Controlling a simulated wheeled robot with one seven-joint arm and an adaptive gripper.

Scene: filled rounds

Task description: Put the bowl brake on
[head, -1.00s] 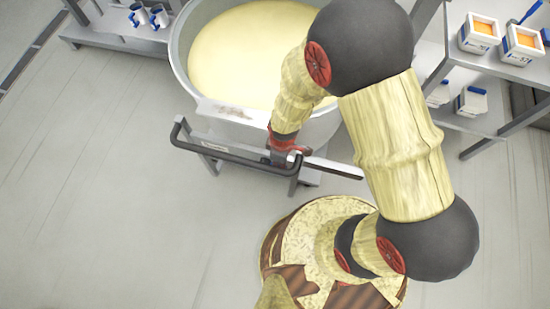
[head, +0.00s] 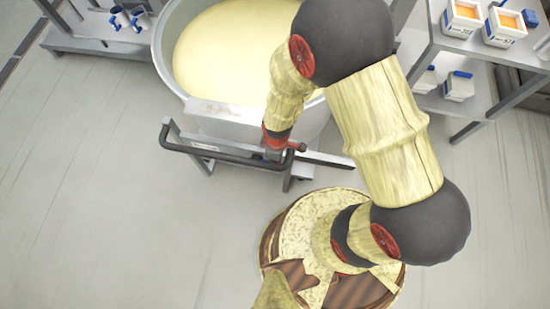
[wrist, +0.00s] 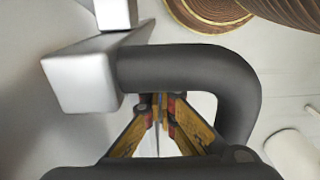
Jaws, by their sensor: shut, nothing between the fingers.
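The large round metal bowl (head: 322,122) is filled with pale yellow batter (head: 235,55) and stands on a trolley. A dark handle bar (head: 205,153) runs along its near side. My gripper (head: 275,153) is at the right end of this handle in the head view, mostly hidden by my wrist. In the wrist view the dark bar (wrist: 185,68) bends around my gripper (wrist: 160,108). The fingers are shut and empty, close to the bar inside its bend; contact cannot be told. I cannot make out a brake for certain in either view.
A metal rack with orange-filled tubs (head: 462,17) stands to the right. A low shelf with blue-and-white jugs (head: 122,19) stands at the upper left. Open floor (head: 90,210) lies to the left. A grey bar end (wrist: 80,82) lies close left of the fingers.

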